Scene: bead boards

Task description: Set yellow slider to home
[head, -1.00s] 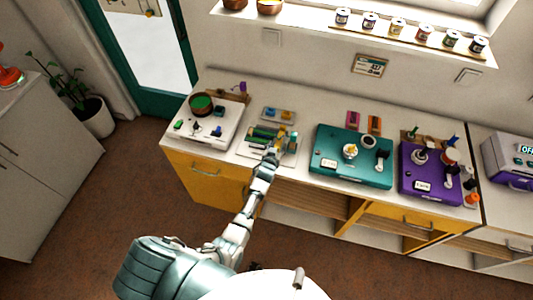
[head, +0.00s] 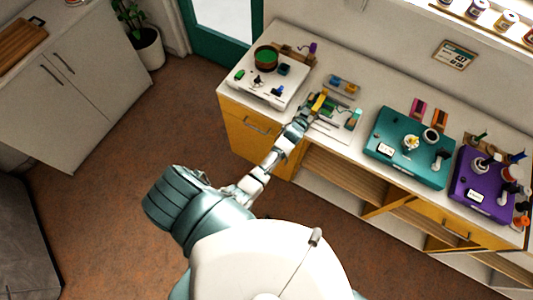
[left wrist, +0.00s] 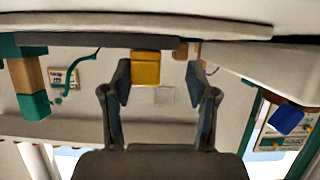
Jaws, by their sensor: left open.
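The yellow slider (left wrist: 146,70) shows as a yellow block in the left wrist view, under a dark bar. It lies between the two fingers of my left gripper (left wrist: 163,84), with gaps on both sides and nearer the left finger. The gripper is open and holds nothing. In the head view my left gripper (head: 313,110) is at the small board (head: 334,130) with green parts, beside a yellow patch (head: 319,102). The gripper hides part of that board, and the slider's position along its track cannot be told. My right gripper is not in view.
A white board (head: 250,88) with a bowl stands left of the small board. A teal box (head: 385,152) and a purple box (head: 470,190) stand to the right. A small tray (head: 345,86) lies behind. In the left wrist view, a teal block (left wrist: 34,106) and a blue block (left wrist: 286,119) flank the gripper.

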